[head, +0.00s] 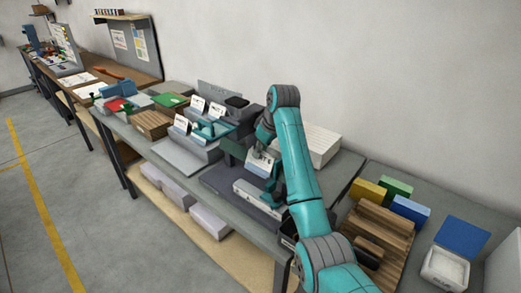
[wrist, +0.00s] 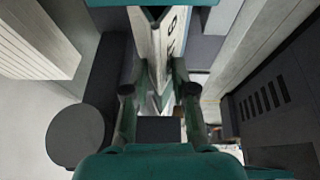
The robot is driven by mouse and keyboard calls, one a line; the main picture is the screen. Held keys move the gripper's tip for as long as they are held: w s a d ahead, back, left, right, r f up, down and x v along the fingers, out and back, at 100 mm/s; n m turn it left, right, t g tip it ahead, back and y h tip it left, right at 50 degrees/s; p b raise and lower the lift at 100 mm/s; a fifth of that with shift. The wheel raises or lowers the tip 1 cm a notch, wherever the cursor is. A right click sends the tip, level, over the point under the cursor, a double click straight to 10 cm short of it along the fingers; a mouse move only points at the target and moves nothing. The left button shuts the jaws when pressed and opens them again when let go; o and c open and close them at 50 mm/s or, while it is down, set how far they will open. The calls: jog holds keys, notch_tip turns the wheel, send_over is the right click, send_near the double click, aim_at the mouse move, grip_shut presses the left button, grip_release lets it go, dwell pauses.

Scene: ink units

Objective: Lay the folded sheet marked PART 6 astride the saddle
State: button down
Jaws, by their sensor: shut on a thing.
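My gripper (head: 262,150) is shut on a white folded sheet (head: 260,165) with dark print on it. In the wrist view the sheet (wrist: 176,38) stands edge-on between the fingers (wrist: 161,88), its dark marks showing at the right; I cannot read the whole marking. In the head view the sheet is above a dark grey base with a pale block (head: 258,194) in front. I cannot tell whether it touches anything below. I cannot tell for certain which part is the saddle; my gripper and arm hide some of that area.
Several other white printed cards (head: 181,124) stand on grey holders to the left, near a teal frame (head: 211,130). A white ribbed box (head: 318,145) is behind my arm. Wooden slats (head: 378,232) and coloured blocks (head: 409,208) lie to the right. A grey plate (head: 182,158) has bare room.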

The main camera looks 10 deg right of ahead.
jog(key=shift+s+f, duration=0.1)
jog(key=shift+f, duration=0.1)
jog(key=c, duration=0.9)
grip_release()
jog(key=shift+o, duration=0.2)
jog(key=shift+r, duration=4)
